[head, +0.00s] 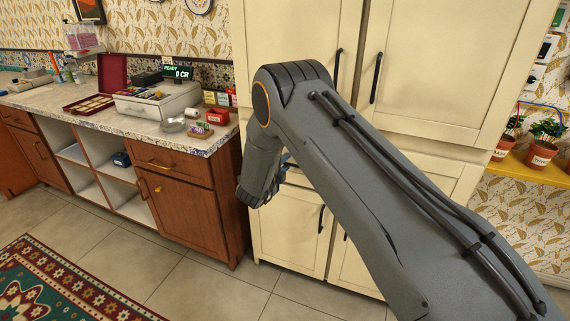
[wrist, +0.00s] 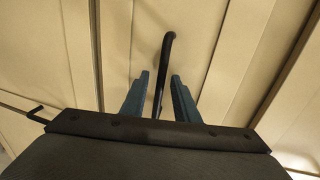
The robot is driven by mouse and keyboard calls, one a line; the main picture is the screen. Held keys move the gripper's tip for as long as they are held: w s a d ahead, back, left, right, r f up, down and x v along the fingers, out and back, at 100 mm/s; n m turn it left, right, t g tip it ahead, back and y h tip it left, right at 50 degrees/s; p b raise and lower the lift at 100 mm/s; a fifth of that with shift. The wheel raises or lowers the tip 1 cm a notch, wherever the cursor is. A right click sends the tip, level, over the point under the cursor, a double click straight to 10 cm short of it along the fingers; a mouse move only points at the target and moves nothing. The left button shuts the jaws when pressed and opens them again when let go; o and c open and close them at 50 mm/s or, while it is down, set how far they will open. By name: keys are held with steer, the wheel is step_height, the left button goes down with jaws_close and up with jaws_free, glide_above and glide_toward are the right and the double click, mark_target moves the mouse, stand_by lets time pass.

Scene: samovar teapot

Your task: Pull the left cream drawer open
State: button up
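The cream cabinet (head: 300,225) stands in the middle of the head view, and its left drawer is mostly hidden there behind my arm. My gripper is largely covered by the wrist in that view, with a bluish fingertip near the cabinet front. In the wrist view my gripper (wrist: 160,97) is open, with two teal fingers apart. A black bar handle (wrist: 166,60) on a cream front (wrist: 200,45) runs between the fingers. I cannot tell whether either finger touches it. No pulled-out drawer shows.
Tall upper cream doors (head: 425,60) and lower doors with black handles surround the drawer level. A wooden counter (head: 185,185) with a cash register (head: 155,101) stands to the left. Potted plants (head: 541,150) sit on a yellow shelf at right. Tiled floor in front is free.

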steer(key=shift+c, duration=0.4)
jaws_close()
steer(key=shift+s, duration=0.15)
